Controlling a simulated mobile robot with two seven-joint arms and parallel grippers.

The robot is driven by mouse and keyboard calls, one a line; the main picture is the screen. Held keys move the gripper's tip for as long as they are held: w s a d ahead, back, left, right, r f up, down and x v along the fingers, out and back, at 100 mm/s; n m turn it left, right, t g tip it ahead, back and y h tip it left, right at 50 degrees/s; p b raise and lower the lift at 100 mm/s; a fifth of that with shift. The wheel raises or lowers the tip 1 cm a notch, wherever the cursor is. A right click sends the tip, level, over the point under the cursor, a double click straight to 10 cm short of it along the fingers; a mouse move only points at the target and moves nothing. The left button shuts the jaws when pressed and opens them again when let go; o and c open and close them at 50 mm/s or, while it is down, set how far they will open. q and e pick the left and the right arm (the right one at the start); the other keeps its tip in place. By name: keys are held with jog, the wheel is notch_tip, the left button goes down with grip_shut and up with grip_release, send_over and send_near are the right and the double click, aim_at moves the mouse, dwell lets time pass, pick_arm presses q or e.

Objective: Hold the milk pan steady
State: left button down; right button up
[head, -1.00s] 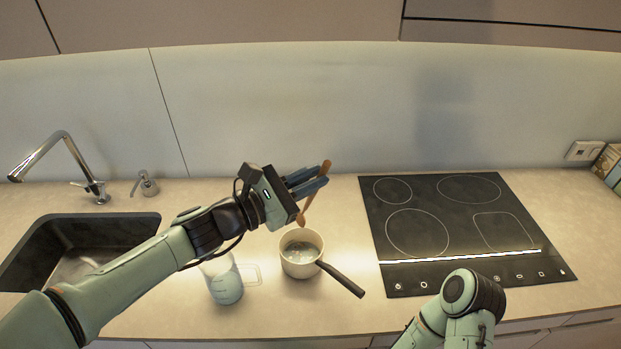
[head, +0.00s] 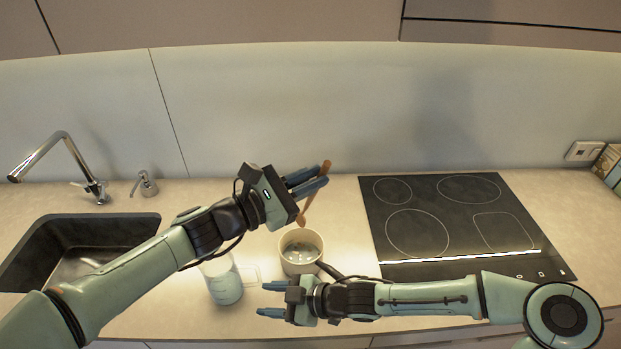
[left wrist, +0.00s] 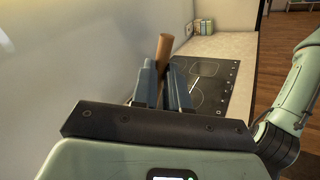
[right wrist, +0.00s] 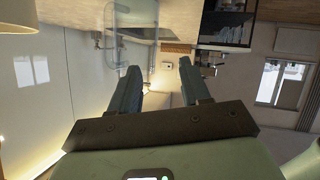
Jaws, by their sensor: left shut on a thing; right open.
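The milk pan (head: 301,267) stands upright on the counter, cream-coloured, with pale liquid inside. Its dark handle (head: 330,270) points toward the lower right and is partly hidden by my right arm. My left gripper (head: 318,178) is shut on a wooden spoon (head: 302,218), above and behind the pan; the spoon's handle also shows in the left wrist view (left wrist: 164,52). My right gripper (head: 268,299) is open and empty, in front of the pan, fingers pointing left. In the right wrist view nothing is between its fingers (right wrist: 158,85).
A clear measuring jug (head: 226,286) with pale liquid stands left of the pan, close to the right gripper's fingertips. A black hob (head: 450,225) is at the right. A sink (head: 90,250), tap and soap dispenser (head: 146,184) are at the left.

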jog(key=w+d+r+m+t+h, duration=0.1)
jog(key=w+d+h, duration=0.1)
jog(key=w+d, duration=0.1)
jog(key=w+d+r+t+h, duration=0.1)
jog(key=w+d+t+h, duration=0.1)
jog(key=w+d, duration=0.2)
jog(key=w+d+r+m+t+h, duration=0.1)
jog(key=w+d+h, duration=0.1)
jog(key=w+d, duration=0.2)
jog(key=shift+w+r+m+t, duration=0.25)
jog(key=shift+w+m+t, duration=0.05)
jog(key=shift+w, duration=0.05)
jog(key=w+d+f+m+g+h, duration=0.1)
jog(key=w+d+f+m+h, duration=0.1)
jog(key=d+m+h, duration=0.1)
notch_tip(320, 180, up, 4)
jog(key=m+g+h, duration=0.4)
jog(key=g, duration=0.3)
send_over(346, 280)
jog(key=shift+w, duration=0.1)
jog(key=shift+f, duration=4.45)
